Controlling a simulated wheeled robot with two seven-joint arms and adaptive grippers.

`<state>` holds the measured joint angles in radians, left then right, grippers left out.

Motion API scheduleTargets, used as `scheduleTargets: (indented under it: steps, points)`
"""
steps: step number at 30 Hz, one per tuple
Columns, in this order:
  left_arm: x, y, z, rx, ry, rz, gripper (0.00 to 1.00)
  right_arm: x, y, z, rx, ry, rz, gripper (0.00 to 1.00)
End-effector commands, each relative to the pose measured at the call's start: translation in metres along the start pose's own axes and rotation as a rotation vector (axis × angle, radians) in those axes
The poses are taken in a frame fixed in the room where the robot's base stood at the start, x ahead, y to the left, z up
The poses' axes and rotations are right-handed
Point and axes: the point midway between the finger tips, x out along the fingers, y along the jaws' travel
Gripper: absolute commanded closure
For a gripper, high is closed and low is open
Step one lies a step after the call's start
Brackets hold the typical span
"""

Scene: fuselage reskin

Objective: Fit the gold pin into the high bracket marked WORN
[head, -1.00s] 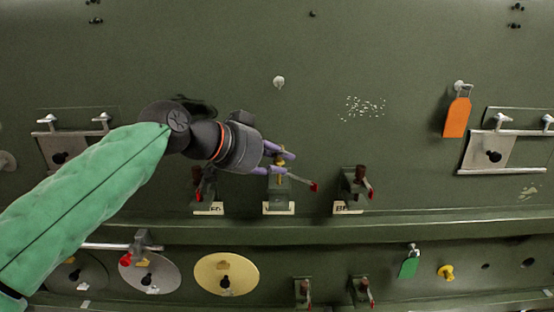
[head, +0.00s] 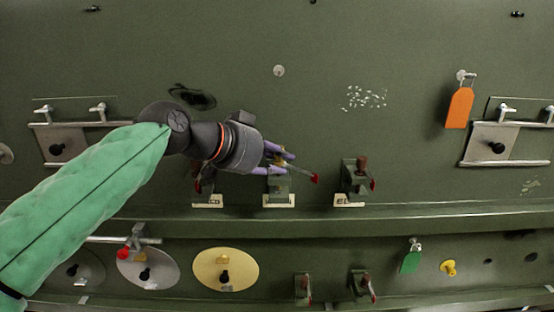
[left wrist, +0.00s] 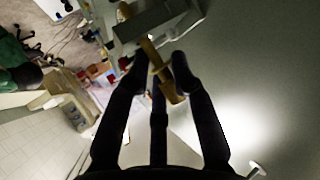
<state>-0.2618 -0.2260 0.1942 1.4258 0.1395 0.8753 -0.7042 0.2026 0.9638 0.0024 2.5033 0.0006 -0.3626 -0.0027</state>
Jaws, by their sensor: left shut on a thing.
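My left gripper (head: 287,160) is shut on the gold pin (left wrist: 160,66), which sits between its fingers. In the left wrist view the pin's wide end points back toward the palm, and its far end meets or overlaps a grey bracket (left wrist: 152,22). In the head view this is the middle high bracket (head: 278,187), right below the fingers. The pin (head: 278,160) is partly hidden by the fingers there. I cannot tell how far it is in the bracket. The white label (head: 279,201) under the bracket is too small to read. My right gripper is not in view.
High brackets with dark red tops stand at left (head: 203,181) and right (head: 356,178). A thin red-ended strip (head: 314,178) juts out beside the fingers. A ledge (head: 400,217) runs below. An orange tag (head: 459,107) hangs at right. The panel above the gripper is mostly clear.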

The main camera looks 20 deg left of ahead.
Motion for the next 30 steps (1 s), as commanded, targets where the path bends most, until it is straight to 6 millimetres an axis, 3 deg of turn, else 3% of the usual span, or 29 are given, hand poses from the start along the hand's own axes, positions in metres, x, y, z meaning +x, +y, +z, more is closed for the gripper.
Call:
scheduleTargets:
  steps: [8, 9, 11, 12, 25, 30]
  points:
    - [0.004, 0.001, 0.006, 0.0, -0.001, 0.001, 1.0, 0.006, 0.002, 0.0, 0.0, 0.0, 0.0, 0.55]
    - [0.004, 0.001, 0.006, 0.0, -0.002, 0.001, 0.67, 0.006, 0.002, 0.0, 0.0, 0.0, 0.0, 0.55]
    - [0.004, 0.001, 0.006, 0.0, -0.003, 0.001, 0.51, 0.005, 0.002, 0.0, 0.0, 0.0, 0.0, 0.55]
    - [0.004, 0.001, 0.006, 0.0, -0.004, 0.002, 0.48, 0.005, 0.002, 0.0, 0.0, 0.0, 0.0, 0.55]
    - [0.003, 0.001, 0.006, 0.0, -0.003, 0.001, 0.48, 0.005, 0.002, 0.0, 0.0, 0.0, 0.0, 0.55]
    - [-0.013, 0.0, 0.005, 0.0, -0.001, -0.001, 0.48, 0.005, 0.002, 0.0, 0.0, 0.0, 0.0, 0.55]
